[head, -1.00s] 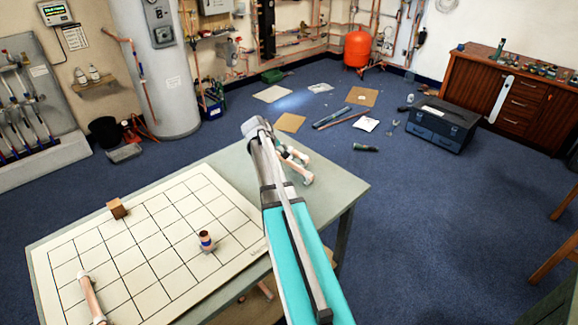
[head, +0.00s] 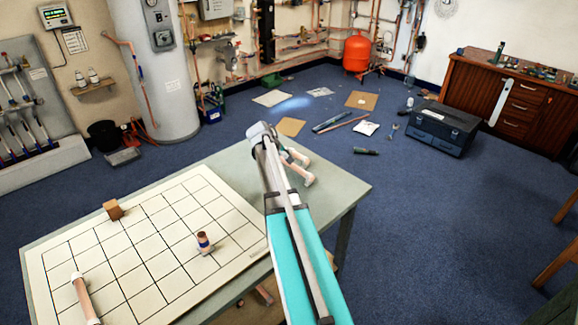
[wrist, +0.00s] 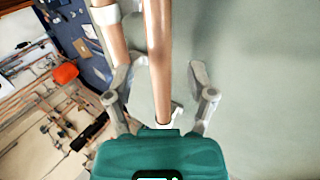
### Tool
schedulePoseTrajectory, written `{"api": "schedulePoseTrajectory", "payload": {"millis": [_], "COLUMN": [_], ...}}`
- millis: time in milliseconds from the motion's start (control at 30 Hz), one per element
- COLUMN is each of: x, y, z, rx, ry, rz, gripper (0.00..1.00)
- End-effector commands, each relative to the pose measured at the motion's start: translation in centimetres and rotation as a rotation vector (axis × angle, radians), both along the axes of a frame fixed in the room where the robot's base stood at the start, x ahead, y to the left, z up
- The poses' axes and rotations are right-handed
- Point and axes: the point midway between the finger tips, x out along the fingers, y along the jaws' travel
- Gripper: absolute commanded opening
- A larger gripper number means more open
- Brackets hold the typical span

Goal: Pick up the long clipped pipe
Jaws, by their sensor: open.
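Two copper pipes with white fittings lie side by side on the right part of the table, beside my arm in the head view. One pipe (wrist: 158,45) runs between the fingers of my gripper (wrist: 166,72) in the wrist view, with a white piece near its lower end. The other pipe (wrist: 112,45), with a white clip or band, passes outside the left finger. The fingers are open, with a gap on the right of the middle pipe. In the head view my arm hides the fingers and part of the pipes (head: 297,168). I cannot tell which pipe is longer.
A white gridded board (head: 150,215) covers the table's left part. It holds a wooden block (head: 113,209), a short upright copper piece (head: 204,241) and a pipe with white ends (head: 86,299). The table's right edge (head: 362,192) is near the pipes.

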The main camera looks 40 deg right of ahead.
Motion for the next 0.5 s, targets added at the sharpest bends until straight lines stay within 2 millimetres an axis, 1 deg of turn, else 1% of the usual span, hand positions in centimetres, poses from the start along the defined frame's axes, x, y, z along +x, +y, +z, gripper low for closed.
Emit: {"api": "schedulePoseTrajectory", "payload": {"millis": [33,200,333,500], "x": [-0.1,0.0,0.0,0.0], "y": [-0.3,-1.1,-1.4,-1.6], "z": [-0.8,-2.0,-2.4,-2.5], "rx": [0.000,0.000,0.000,0.000], "ry": [-0.001,-0.001,-0.001,-0.001], "rz": [-0.001,0.001,0.001,0.001], "gripper": [0.71,0.71,0.71,0.71]}}
